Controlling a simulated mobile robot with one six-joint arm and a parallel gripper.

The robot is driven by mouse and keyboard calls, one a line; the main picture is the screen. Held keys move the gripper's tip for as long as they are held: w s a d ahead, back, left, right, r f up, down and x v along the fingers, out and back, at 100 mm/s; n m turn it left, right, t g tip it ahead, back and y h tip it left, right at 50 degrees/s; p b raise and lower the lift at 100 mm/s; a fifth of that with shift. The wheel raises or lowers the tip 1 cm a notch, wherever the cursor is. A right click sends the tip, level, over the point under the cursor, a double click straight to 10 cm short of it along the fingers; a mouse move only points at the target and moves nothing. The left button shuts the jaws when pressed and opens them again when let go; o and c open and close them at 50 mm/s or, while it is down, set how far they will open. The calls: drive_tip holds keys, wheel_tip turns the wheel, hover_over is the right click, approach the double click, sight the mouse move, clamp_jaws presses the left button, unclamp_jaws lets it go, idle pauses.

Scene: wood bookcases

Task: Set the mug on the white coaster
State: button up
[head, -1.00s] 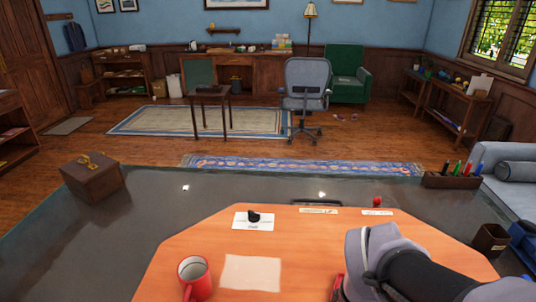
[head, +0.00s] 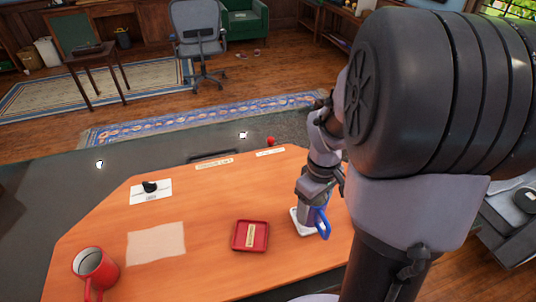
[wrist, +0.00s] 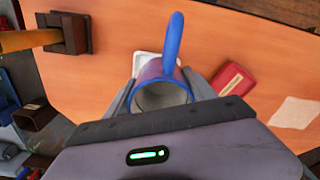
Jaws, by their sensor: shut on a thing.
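The mug, with a blue handle (head: 323,224), is in my gripper (head: 311,205) on the right part of the orange table. In the wrist view, the upright mug (wrist: 176,70) lies between the two fingers of my gripper (wrist: 163,92), which is shut on it; its open top and grey inside show. The white coaster (head: 299,226) is directly beneath the mug, mostly covered; a corner of the coaster (wrist: 146,60) shows past the mug in the wrist view. I cannot tell whether the mug's base touches the coaster.
A red square tray (head: 236,246) with a label lies left of the coaster. A red mug (head: 92,266) stands at the table's left, near a pale square sheet (head: 156,243). A white card with a black object (head: 150,187) lies further back. The table between them is clear.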

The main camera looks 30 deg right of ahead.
drive_tip(key=shift+w+d+f, duration=0.25)
drive_tip(key=shift+w+d, duration=0.35)
drive_tip(key=shift+d, duration=0.05)
wheel_tip(320, 180, down, 3)
drive_tip(key=b, duration=0.2)
drive_tip(key=shift+f+b, duration=0.2)
drive_tip(key=shift+b, duration=0.15)
drive_tip(key=shift+r, duration=0.15)
drive_tip(key=o, duration=1.7)
